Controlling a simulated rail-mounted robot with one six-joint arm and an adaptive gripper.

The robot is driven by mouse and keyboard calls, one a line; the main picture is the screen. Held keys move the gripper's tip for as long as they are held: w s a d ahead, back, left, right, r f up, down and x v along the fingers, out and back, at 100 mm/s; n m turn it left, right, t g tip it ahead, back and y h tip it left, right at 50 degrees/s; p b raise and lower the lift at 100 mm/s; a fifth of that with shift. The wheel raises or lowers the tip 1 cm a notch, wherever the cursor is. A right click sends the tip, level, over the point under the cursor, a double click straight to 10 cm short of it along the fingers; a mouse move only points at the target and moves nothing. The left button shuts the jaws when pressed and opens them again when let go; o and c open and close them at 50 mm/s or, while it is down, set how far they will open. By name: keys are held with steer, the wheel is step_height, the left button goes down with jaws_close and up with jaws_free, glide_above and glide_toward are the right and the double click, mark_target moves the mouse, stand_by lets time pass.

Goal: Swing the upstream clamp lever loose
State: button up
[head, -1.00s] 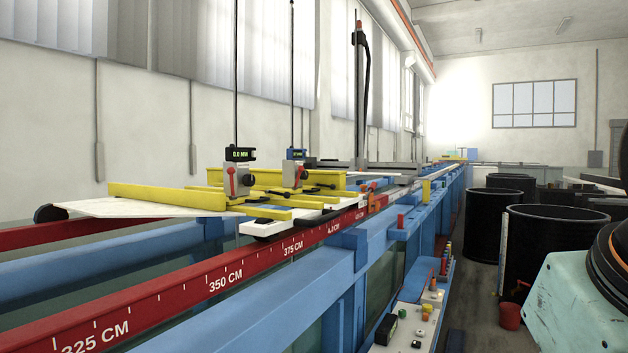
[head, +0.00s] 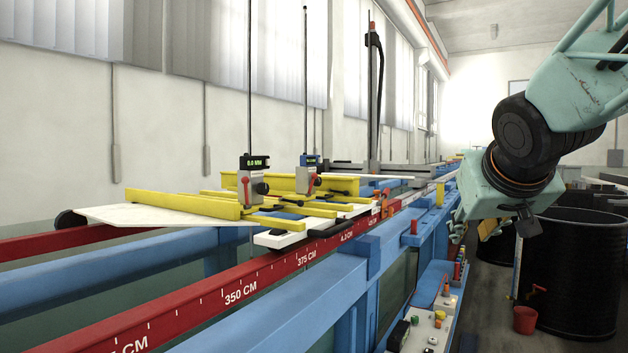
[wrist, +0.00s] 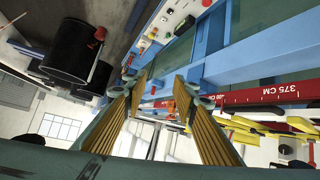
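Two gauge heads stand on the yellow carriage (head: 180,204), each on a tall rod. The nearer has a red lever (head: 246,188) hanging down its front; the farther has a similar red lever (head: 312,184). I cannot tell which one is upstream. An orange clamp-like part (head: 389,210) sits farther along the red rail; it also shows between my fingers in the wrist view (wrist: 182,102), beyond the tips. My gripper (wrist: 162,82) is open and empty, well right of the carriage and apart from the levers. In the head view its fingers are mostly hidden behind the wrist.
The blue flume frame (head: 290,305) and red scale rail (head: 270,275) run between my arm and the carriage. A control panel (head: 425,330) with buttons is low on the near side.

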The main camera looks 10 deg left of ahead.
steer(key=w+a+r+n+t+y+p, duration=0.1)
steer(key=w+a+r+t+y, duration=0.2)
steer(key=w, duration=0.7)
steer(key=w+a+r+n+y+p, duration=0.15)
steer(key=w+a+r, duration=0.3)
steer(key=w, duration=0.55)
steer(key=w+a+r+n+t+y+p, duration=0.1)
steer(key=w+a+r+t+p, duration=0.2)
steer(key=w, duration=0.7)
steer(key=n+g+y+p, duration=0.3)
steer(key=n+g+y, duration=0.25)
steer(key=y, duration=0.45)
glide_toward(313, 179)
steer(key=d, duration=0.2)
steer(key=s+d, duration=0.1)
steer(key=d, duration=0.1)
steer(key=shift+s, duration=0.1)
steer(key=shift+a+f+n+g+y, duration=0.25)
steer(key=shift+a+f+n+y, duration=0.1)
steer(key=shift+a+f+n, duration=0.15)
steer(key=shift+p+x, duration=0.95)
steer(key=shift+x, duration=5.85)
steer(key=shift+c, duration=0.6)
jaws_close()
